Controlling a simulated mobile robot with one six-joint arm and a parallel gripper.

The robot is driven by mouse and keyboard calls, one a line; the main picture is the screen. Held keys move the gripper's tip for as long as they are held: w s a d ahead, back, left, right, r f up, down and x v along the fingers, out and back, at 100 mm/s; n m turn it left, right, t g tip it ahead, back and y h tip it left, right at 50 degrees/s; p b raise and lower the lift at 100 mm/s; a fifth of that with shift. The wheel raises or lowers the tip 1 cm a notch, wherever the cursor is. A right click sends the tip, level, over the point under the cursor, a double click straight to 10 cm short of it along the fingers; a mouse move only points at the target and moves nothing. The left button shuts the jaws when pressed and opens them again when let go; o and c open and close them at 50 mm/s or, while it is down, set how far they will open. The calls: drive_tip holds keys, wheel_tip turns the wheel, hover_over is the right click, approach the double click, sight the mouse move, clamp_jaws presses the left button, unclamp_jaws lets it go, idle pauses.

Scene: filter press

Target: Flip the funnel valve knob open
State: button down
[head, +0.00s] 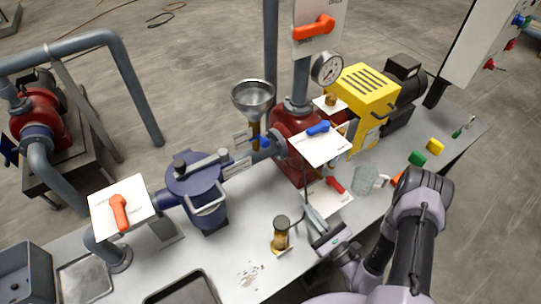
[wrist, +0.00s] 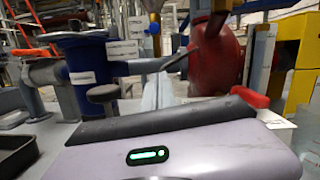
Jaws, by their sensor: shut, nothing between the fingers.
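The steel funnel (head: 253,97) stands on a brass stem between the blue strainer and the red pump in the head view. A small blue knob (head: 259,143) sits at the stem's lower end. A blue knob (wrist: 154,28) also shows at the upper middle of the wrist view, its exact angle too small to tell. My gripper (head: 309,209) is shut and empty. It is over the bench, nearer the camera and to the right of the knob, apart from it. The fingers also show in the wrist view (wrist: 158,88), pointing toward the stem area.
The blue strainer (head: 197,184) is left of the funnel and the red pump (head: 292,140) right.

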sight(268, 143)
drive_tip(key=r+b+x, duration=0.2)
drive_tip(key=x, duration=0.8)
drive_tip(key=s+r+b+x, duration=0.1)
drive_tip(key=b+x, duration=0.1)
drive_tip(key=x, duration=0.8)
drive_tip(key=shift+a+r, duration=0.25)
drive_tip(key=shift+r, duration=0.2)
drive_tip(key=shift+w+r, duration=0.1)
wheel_tip(268, 143, up, 4)
drive_tip(key=shift+f+p, duration=0.15)
drive_tip(key=shift+p, duration=1)
drive_tip(key=shift+w+f, duration=0.1)
